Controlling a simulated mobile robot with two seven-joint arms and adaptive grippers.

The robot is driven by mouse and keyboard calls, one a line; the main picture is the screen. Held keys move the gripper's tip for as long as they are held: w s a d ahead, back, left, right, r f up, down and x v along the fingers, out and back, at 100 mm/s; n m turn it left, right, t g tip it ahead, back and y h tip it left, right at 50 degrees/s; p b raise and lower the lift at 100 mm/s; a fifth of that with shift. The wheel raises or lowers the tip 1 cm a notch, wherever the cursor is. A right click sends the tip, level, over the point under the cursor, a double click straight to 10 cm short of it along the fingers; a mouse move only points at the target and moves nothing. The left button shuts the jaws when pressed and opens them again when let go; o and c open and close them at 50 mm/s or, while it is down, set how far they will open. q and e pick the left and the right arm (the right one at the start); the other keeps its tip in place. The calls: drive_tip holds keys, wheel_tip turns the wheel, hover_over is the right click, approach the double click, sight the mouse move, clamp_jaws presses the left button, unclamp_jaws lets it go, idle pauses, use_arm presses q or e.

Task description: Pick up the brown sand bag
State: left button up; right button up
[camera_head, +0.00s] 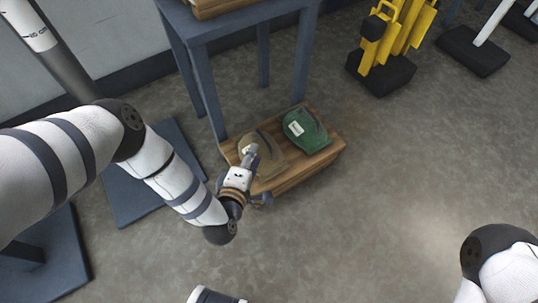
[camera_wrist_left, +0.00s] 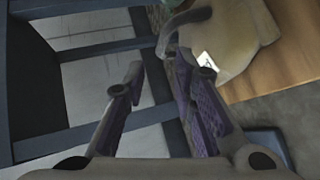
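The brown sand bag (camera_head: 270,152) lies on a low wooden pallet (camera_head: 308,168), left of a green sand bag (camera_head: 305,130). In the left wrist view the brown bag (camera_wrist_left: 238,38) fills the upper right, with its grey-brown handle across the top. My left gripper (camera_head: 257,172) is at the bag's near left side and hides part of it. In the left wrist view its purple-padded fingers (camera_wrist_left: 160,70) stand apart, with the right finger close to the handle; I cannot tell whether they touch. My right gripper is out of view; only part of that arm shows.
A blue-grey table (camera_head: 240,18) stands behind the pallet, its legs close to the bags. Yellow folded barriers (camera_head: 392,40) and a dark-based post (camera_head: 473,50) stand at upper right. The floor (camera_head: 400,180) right of the pallet is clear.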

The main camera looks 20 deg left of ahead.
sight(261, 137)
use_arm(q)
drive_tip(key=b+x, duration=0.1)
drive_tip(key=x, duration=0.2)
drive_tip(key=b+x, duration=0.1)
drive_tip(key=x, duration=0.2)
drive_tip(key=f+b+x, duration=0.1)
drive_tip(key=b+x, duration=0.1)
drive_tip(key=x, duration=0.1)
drive_tip(key=shift+w+r, duration=0.1)
drive_tip(key=shift+w, duration=0.25)
clamp_jaws()
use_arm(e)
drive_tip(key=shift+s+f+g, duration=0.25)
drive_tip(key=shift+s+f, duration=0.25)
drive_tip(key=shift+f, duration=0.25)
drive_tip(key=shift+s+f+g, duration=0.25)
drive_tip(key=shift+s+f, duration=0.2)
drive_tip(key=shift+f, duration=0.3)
use_arm(q)
drive_tip(key=shift+r, duration=0.15)
